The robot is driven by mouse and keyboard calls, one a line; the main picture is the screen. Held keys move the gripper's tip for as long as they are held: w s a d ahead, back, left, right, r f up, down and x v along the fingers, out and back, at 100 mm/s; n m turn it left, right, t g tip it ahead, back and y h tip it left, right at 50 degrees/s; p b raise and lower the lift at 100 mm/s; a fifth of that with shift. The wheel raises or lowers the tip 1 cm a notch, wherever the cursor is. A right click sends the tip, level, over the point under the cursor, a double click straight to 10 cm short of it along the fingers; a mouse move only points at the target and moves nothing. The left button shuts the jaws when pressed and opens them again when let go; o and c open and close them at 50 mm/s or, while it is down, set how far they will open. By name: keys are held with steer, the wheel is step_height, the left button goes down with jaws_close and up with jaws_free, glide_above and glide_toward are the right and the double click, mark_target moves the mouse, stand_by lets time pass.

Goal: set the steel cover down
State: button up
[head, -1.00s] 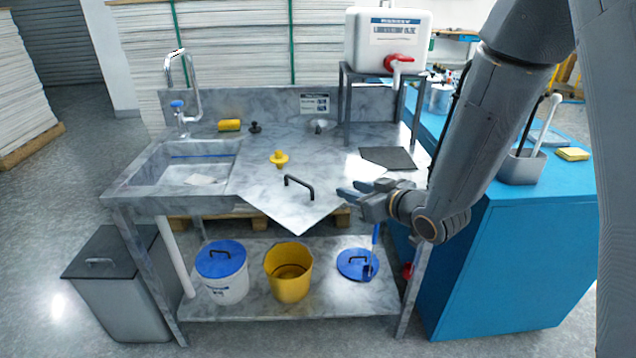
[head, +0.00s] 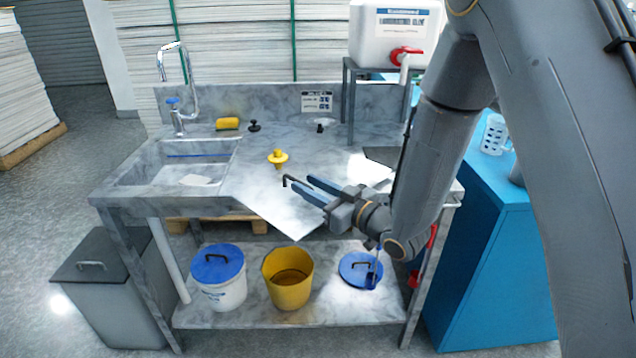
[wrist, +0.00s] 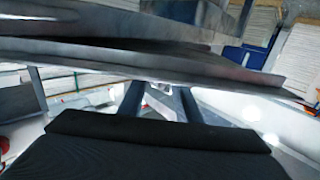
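The steel cover (head: 290,215) is a thin, pale grey plate lying over the stone counter. Its front corner juts past the counter's front edge. A dark bar handle (head: 286,181) stands on it, and only its left end shows clearly. My gripper (head: 302,187) is at the handle, coming from the right. Its two blue fingers are apart, with the handle end just beyond or between them; contact cannot be made out. In the wrist view, the two fingers (wrist: 160,102) also stand apart, with no clear grip on anything between them.
A white bucket (head: 222,290), yellow bucket (head: 288,290) and blue lid (head: 358,270) occupy the shelf below. A blue cabinet (head: 490,260) stands right.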

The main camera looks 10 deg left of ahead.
mark_target(286, 175)
steer(key=x, duration=0.2)
steer(key=p+x, duration=0.1)
steer(key=x, duration=0.1)
steer(key=shift+s+a+f, duration=0.1)
steer(key=shift+f, duration=0.15)
steer(key=shift+c, duration=0.3)
jaws_close()
